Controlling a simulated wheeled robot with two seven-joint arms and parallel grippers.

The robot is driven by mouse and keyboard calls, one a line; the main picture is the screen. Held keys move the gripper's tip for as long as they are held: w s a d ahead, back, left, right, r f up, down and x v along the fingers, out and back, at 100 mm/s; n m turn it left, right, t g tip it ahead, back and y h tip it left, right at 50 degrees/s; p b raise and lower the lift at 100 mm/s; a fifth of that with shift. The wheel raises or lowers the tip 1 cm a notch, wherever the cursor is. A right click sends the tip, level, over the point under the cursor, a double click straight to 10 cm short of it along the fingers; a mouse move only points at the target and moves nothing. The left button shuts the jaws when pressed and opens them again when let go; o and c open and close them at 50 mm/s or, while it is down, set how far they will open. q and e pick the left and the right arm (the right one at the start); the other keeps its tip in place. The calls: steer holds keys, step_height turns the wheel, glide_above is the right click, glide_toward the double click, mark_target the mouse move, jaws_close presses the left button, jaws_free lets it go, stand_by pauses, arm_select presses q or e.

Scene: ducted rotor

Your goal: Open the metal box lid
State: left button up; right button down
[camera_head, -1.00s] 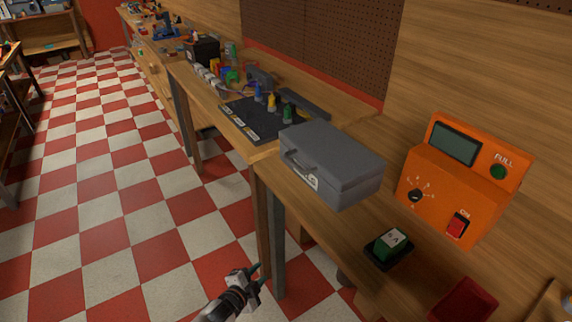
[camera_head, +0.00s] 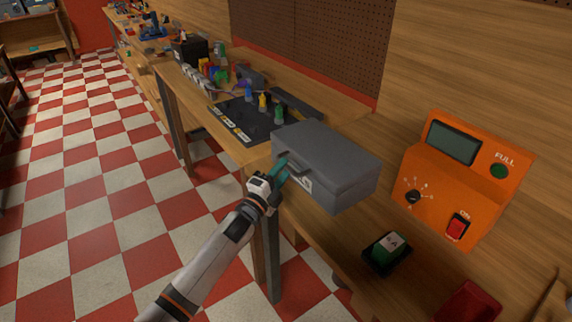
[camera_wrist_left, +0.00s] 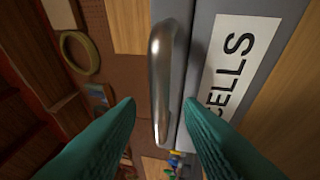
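The grey metal box (camera_head: 330,160) sits on the wooden bench with its lid down. Its handle (camera_head: 292,163) is on the front face, beside a white label. In the left wrist view the metal handle (camera_wrist_left: 165,80) stands upright in the picture, next to the label (camera_wrist_left: 228,75) reading "CELLS". My left gripper (camera_head: 281,173) is at the box's front by the handle. In the left wrist view its teal fingers (camera_wrist_left: 160,125) are apart, one on each side of the handle's lower end; I cannot tell if they touch it. My right gripper is not in view.
An orange device (camera_head: 460,185) with dial and red switch stands right of the box. A green block on a black base (camera_head: 387,252) and a red tray (camera_head: 468,302) lie in front of it. A black mat (camera_head: 243,120) with small coloured pieces is behind the box.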

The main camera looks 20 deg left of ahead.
arm_select(q)
steer(key=shift+x, duration=1.25)
jaws_close()
